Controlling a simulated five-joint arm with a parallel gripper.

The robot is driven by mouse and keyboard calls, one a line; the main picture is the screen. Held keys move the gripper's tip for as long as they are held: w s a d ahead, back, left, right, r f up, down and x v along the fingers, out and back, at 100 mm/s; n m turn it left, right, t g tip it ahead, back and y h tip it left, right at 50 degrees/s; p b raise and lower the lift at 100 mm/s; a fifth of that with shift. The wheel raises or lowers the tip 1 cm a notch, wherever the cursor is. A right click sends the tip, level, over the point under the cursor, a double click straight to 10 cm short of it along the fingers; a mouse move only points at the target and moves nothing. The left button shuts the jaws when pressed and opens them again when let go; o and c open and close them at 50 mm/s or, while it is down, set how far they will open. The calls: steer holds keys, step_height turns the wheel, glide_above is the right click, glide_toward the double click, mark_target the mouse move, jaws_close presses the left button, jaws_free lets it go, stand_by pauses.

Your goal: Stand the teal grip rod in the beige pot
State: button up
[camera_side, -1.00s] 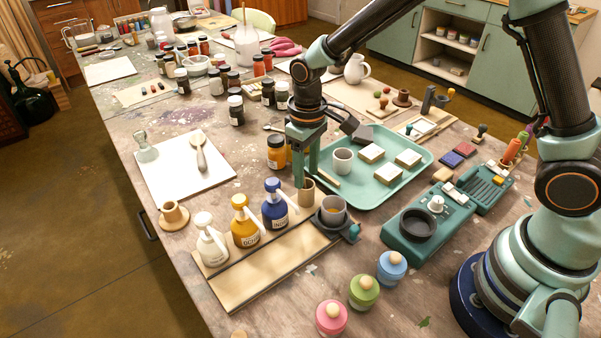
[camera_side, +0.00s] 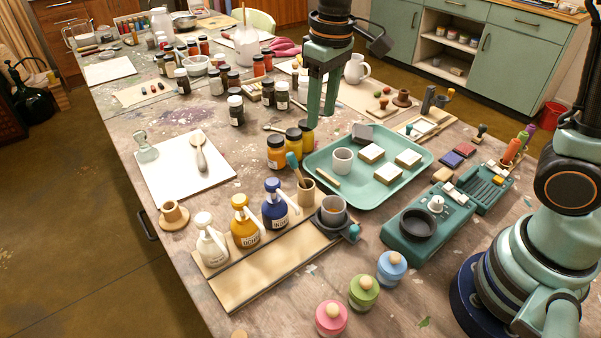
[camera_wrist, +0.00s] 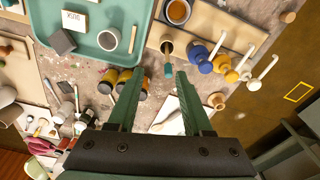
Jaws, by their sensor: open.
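The beige pot (camera_side: 307,194) stands upright at the back end of the pale wooden board, right of the blue bottle. The teal grip rod (camera_side: 292,161) stands in it, leaning left, with its teal end up and its thin brown shaft going down into the pot. In the wrist view the teal end (camera_wrist: 168,70) and the pot (camera_wrist: 167,46) show between my fingers, beyond the tips. My gripper (camera_side: 321,114) is open and empty, well above the table and apart from the rod. The rod's lower end is hidden inside the pot.
White, ochre and blue pump bottles (camera_side: 247,222) line the board left of the pot. A grey cup (camera_side: 333,210) on a dark stand is close on its right. A teal tray (camera_side: 381,193) and several yellow-orange jars (camera_side: 277,152) stand behind.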

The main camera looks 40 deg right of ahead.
steer(key=s+d+r+m+t, duration=0.2)
steer(key=s+d+r+t, duration=0.1)
steer(key=s+d, duration=0.6)
steer(key=shift+s+r+m+t, duration=0.2)
steer(key=shift+s+m+t, duration=0.2)
steer(key=shift+s+t, duration=0.45)
steer(key=shift+w, duration=0.1)
stand_by(0.4)
